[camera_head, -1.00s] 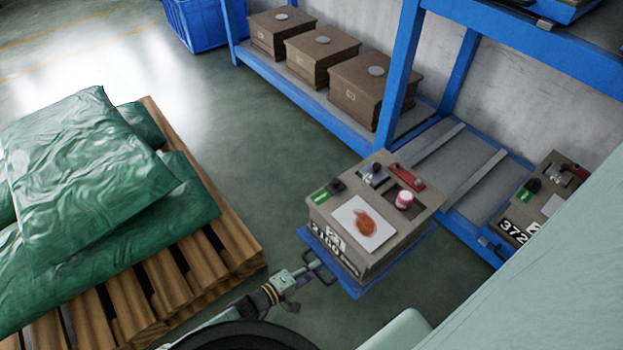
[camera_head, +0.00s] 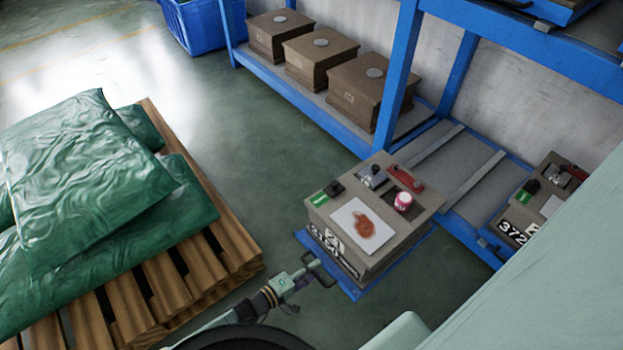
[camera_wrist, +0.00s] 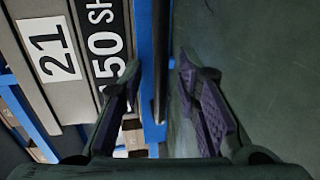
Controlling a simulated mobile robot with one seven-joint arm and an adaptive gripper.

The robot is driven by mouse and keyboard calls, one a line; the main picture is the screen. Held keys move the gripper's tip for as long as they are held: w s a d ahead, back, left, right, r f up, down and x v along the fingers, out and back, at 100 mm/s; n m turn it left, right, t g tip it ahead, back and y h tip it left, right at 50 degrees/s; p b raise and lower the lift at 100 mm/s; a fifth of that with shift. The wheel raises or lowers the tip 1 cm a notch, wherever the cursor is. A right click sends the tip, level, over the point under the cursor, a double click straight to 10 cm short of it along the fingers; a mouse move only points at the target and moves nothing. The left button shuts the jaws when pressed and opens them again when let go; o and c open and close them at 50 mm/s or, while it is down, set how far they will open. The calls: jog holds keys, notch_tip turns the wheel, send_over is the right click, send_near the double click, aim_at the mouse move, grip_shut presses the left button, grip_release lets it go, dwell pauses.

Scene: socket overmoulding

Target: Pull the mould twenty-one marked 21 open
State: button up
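Mould twenty-one (camera_head: 398,238) is a grey-brown block with a white plate bearing an orange-brown stain on top. It sits on a blue sliding tray (camera_head: 353,293) that stands out from the rack over the floor. In the wrist view the mould's side shows a white label marked 21 (camera_wrist: 48,48). A dark handle (camera_head: 322,270) projects from the tray's front. My gripper (camera_head: 303,277) is at this handle. In the wrist view my gripper (camera_wrist: 160,85) has its fingers apart, with a dark bar, apparently the handle, between them. Contact with the bar cannot be told.
The blue rack (camera_head: 400,75) holds several brown moulds (camera_head: 365,88) and another mould marked 372 (camera_head: 528,205). A wooden pallet (camera_head: 180,290) with green sacks (camera_head: 85,180) stands at the left. Green floor lies between pallet and rack.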

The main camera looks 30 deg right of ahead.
jog(key=v, duration=1.2)
